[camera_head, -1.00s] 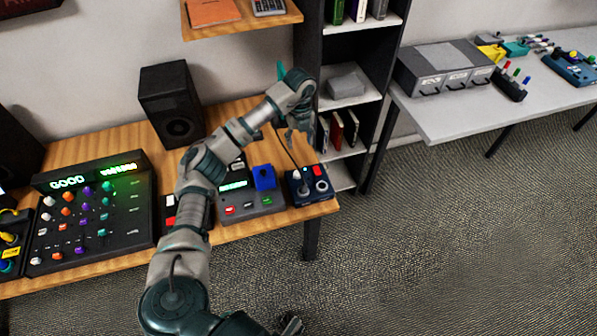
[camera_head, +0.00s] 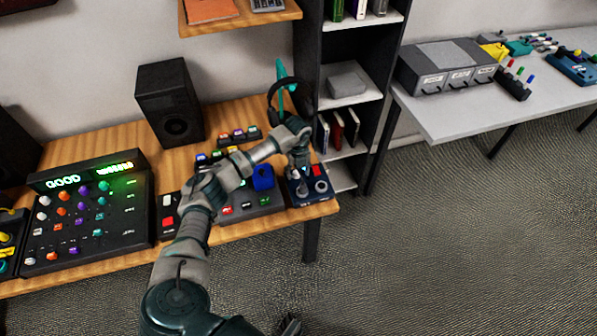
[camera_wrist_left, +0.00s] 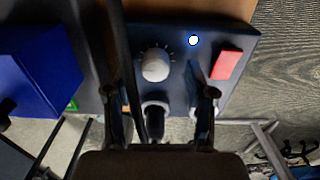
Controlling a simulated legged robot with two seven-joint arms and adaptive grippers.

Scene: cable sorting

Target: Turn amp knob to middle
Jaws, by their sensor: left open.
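The amp (camera_head: 309,196) is a small dark blue box at the right front corner of the wooden desk. In the left wrist view its white round knob (camera_wrist_left: 155,66) sits inside a ring of tick marks; I cannot read its pointer. A red switch (camera_wrist_left: 228,64) and a lit white light (camera_wrist_left: 193,40) are right of the knob, and a ringed socket (camera_wrist_left: 155,108) is below it. My left gripper (camera_head: 301,164) is open just above the amp. Its fingers (camera_wrist_left: 160,100) show on either side of the knob's column, apart from the knob. The gripper hides the knob in the head view.
A grey device with a blue block (camera_head: 263,178) stands close left of the amp. A mixer (camera_head: 88,215) reading GOOD and a speaker (camera_head: 170,102) are farther left. Headphones on a teal stand (camera_head: 284,85) stand behind. A dark cable (camera_wrist_left: 121,55) crosses the wrist view.

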